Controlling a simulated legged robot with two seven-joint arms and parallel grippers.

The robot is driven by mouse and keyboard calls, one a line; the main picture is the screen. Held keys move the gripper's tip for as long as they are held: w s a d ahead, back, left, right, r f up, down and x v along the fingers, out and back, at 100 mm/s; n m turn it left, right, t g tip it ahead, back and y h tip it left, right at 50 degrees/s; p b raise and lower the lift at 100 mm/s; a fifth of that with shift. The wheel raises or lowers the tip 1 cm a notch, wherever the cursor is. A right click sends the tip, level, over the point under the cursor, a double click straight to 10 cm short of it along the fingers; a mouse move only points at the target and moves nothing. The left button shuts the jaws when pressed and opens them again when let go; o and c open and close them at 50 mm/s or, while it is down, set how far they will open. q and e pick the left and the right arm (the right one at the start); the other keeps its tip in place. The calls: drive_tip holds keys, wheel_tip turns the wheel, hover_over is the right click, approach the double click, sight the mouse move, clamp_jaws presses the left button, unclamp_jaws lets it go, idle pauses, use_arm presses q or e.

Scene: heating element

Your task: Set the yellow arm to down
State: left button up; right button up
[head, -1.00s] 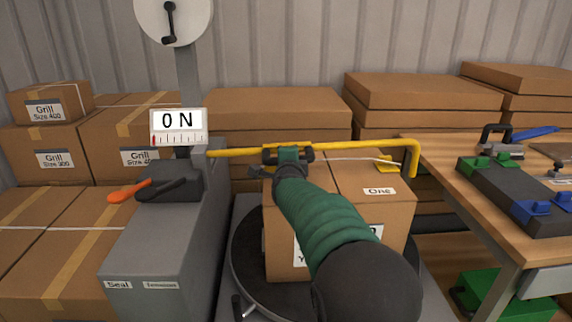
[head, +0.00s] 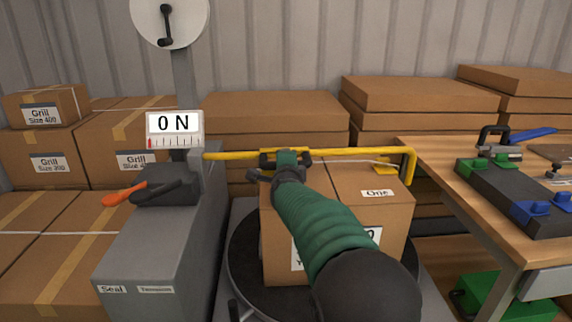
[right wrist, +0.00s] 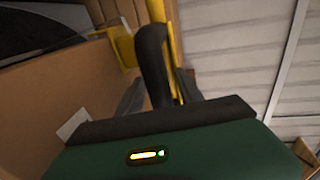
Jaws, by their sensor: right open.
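The yellow arm (head: 350,152) runs level across the head view, from the grey machine on the left to a downward bend at its right end. It passes over the top of a cardboard box (head: 370,215). My right gripper (head: 286,158) is at the arm's left-middle part, with its fingers open around or right beside the bar. My left gripper is not in view.
The grey machine (head: 150,240) has an orange-handled lever (head: 125,198) and a display (head: 174,128) reading 0 N. The box stands on a black turntable (head: 245,275). A wooden bench (head: 430,155) with clamps is at the right. Stacked boxes (head: 275,110) fill the back.

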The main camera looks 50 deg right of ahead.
drive_tip(key=p+v, duration=0.8)
drive_tip(key=v, duration=0.8)
drive_tip(key=shift+s+a, duration=0.25)
drive_tip(key=shift+a, duration=0.1)
